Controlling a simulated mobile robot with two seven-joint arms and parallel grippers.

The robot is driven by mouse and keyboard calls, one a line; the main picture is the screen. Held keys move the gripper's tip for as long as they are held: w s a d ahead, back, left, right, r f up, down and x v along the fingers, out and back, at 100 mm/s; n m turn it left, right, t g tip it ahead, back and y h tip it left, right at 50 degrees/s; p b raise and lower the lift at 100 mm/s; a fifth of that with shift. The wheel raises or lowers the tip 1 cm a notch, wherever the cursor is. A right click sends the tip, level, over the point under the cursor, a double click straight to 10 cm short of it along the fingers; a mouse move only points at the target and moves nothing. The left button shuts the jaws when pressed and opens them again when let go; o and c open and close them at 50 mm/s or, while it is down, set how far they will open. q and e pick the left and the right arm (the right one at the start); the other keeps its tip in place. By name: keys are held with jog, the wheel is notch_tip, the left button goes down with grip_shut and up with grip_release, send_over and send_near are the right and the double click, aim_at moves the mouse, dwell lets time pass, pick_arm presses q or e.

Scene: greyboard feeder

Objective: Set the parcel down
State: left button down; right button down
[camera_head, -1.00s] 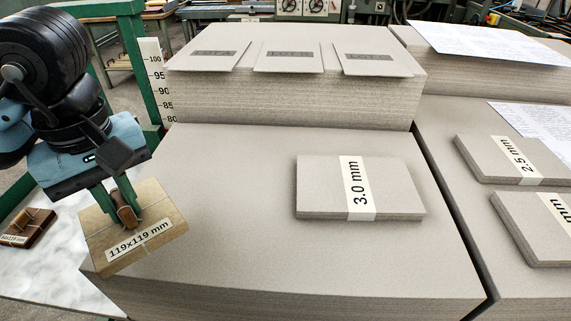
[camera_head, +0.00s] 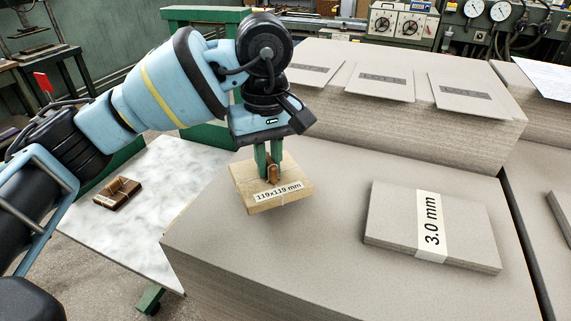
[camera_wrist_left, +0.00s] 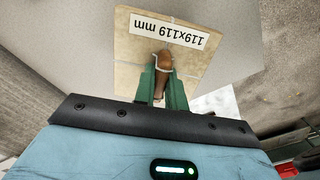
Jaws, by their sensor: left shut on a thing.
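The parcel (camera_head: 243,178) is a flat, square, tan package with a white 119x119 mm label, cross string and a brown wooden toggle on top. My left gripper (camera_head: 270,166) points down and is shut on the toggle, with the parcel hanging beneath it. In the head view the parcel appears over the back left part of the front greyboard stack (camera_head: 340,275); I cannot tell whether it touches. In the left wrist view the parcel (camera_wrist_left: 195,70) fills the top middle, and the gripper (camera_wrist_left: 163,72) has green fingers either side of the toggle. My right gripper is not in view.
A 3.0 mm greyboard bundle (camera_head: 470,228) lies at right on the stack. A taller stack (camera_head: 420,125) with several labelled sheets rises behind. The stack's front middle is clear.

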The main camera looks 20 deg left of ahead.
aim_at(285, 164)
pick_arm(q)
jog(key=shift+w+d+f, duration=0.1)
jog(key=shift+w+d, duration=0.3)
jog(key=shift+w, duration=0.4)
jog(key=shift+w+d, duration=0.35)
jog(key=shift+w, duration=0.45)
jog(key=shift+w+d, duration=0.1)
jog(key=shift+w, duration=0.05)
jog(key=shift+w+f+p, duration=0.1)
jog(key=shift+f+p, duration=0.25)
jog(key=shift+f, duration=1.45)
jog(key=shift+f, duration=0.2)
jog(key=c, duration=1.5)
grip_release()
jog(key=shift+o, duration=0.2)
